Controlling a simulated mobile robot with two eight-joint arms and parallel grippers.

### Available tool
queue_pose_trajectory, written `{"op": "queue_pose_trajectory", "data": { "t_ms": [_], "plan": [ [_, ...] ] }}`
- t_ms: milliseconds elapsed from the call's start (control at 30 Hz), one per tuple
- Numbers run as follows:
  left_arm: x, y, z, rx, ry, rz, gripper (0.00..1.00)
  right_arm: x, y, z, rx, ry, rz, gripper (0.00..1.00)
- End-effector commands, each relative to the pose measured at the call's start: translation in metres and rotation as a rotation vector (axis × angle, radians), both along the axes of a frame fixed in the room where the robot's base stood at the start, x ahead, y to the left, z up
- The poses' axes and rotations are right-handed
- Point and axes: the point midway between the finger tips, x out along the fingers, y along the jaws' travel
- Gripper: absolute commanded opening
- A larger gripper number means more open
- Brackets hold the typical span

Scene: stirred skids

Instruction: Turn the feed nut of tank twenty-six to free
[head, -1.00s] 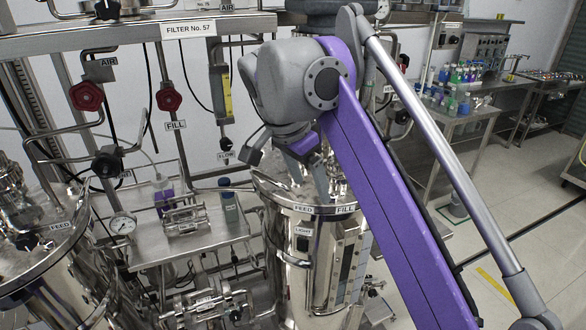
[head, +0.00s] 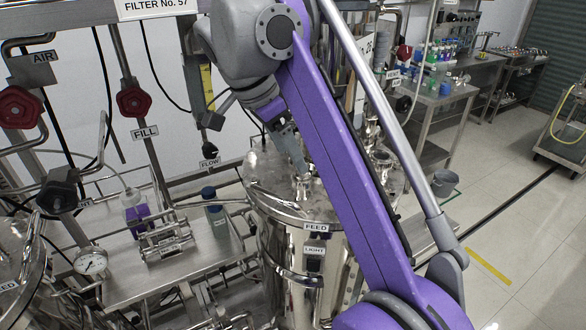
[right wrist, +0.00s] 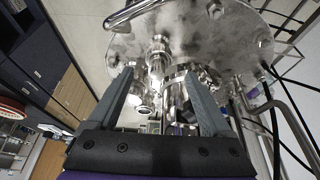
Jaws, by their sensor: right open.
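A steel tank (head: 290,270) stands at the centre of the head view, with FEED (head: 316,227) and LIGHT labels on its front. No full tank number is readable on it. My right gripper (head: 297,165) is over its lid (head: 262,178), pointing down, partly hidden behind my arm. In the right wrist view the open gripper (right wrist: 158,80) has its fingers either side of steel lid fittings (right wrist: 158,55), with nothing gripped. I cannot tell which fitting is the feed nut, nor whether the fingers touch it. My left gripper is out of view.
A shelf (head: 150,255) with bottles and a small valve block is left of the tank. Red valve knobs (head: 131,100) and pipes stand behind it. Another tank (head: 20,260) is at far left. The floor (head: 520,200) at right is largely clear.

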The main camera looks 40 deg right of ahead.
Motion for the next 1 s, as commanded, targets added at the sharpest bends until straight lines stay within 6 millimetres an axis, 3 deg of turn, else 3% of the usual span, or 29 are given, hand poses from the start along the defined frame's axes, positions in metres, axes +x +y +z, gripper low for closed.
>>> {"op": "queue_pose_trajectory", "data": {
  "t_ms": [100, 300, 700, 767, 1000],
  "plan": [
    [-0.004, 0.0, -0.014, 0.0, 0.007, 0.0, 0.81, -0.002, -0.008, -0.023, -0.001, 0.002, -0.003, 0.83],
    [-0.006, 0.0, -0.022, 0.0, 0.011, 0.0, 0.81, -0.003, -0.019, -0.047, 0.0, 0.0, -0.002, 0.83],
    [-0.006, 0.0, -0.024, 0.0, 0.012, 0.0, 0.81, -0.003, -0.022, -0.055, 0.0, 0.0, 0.0, 0.83],
    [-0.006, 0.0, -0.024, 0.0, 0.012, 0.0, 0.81, -0.003, -0.022, -0.055, 0.0, 0.0, 0.0, 0.76],
    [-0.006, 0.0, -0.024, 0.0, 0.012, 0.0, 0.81, -0.003, -0.022, -0.055, 0.0, 0.0, 0.0, 0.33]
  ]
}}
